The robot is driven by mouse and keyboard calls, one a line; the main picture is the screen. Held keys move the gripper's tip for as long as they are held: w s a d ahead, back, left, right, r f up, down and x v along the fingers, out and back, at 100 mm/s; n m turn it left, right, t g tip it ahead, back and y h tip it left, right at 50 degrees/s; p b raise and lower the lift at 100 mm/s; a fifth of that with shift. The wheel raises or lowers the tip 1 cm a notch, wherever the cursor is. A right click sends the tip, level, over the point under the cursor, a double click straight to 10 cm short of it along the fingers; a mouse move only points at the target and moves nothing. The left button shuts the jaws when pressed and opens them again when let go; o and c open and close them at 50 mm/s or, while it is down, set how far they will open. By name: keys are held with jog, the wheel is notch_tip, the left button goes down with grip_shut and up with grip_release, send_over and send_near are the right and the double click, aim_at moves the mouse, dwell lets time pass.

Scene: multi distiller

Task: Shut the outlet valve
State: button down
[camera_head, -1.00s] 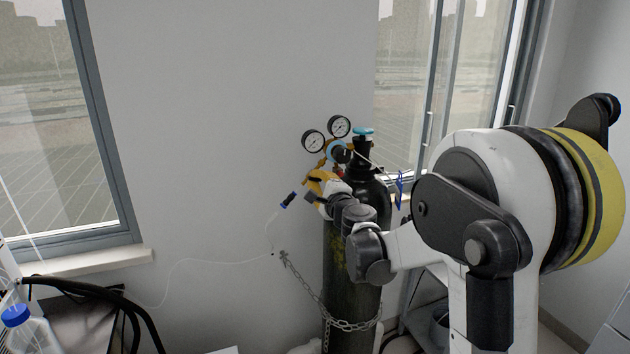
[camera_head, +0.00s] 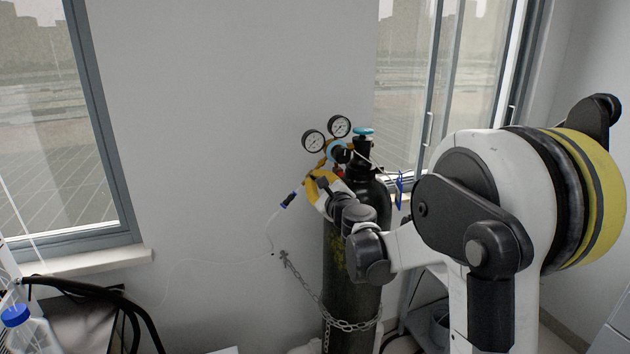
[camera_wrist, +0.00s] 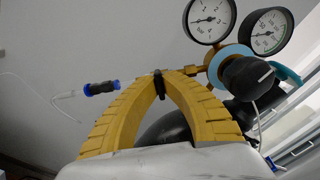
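The outlet valve (camera_wrist: 158,84) shows in the wrist view as a small black handle between my fingertips. It lies on the line between a black-and-blue hose fitting (camera_wrist: 102,87) and the brass regulator body (camera_wrist: 198,70). My gripper (camera_wrist: 160,76) has two ribbed yellow fingers that close in on the black handle from both sides and appear to pinch it. In the head view my gripper (camera_head: 318,180) is at the regulator on top of the dark gas cylinder (camera_head: 350,275). My wrist hides part of the regulator, and the valve is too small to make out there.
Two round gauges (camera_head: 326,134) and a large black knob (camera_wrist: 247,77) sit close to my fingers. A teal cylinder valve (camera_head: 363,133) stands behind. A chain (camera_head: 345,324) circles the cylinder. A thin clear hose (camera_head: 268,232) hangs left. Free wall space is at left.

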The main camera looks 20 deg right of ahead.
jog(key=c, duration=1.5)
grip_release()
jog(key=shift+s, duration=0.1)
jog(key=s, duration=1.1)
jog(key=shift+s, duration=0.4)
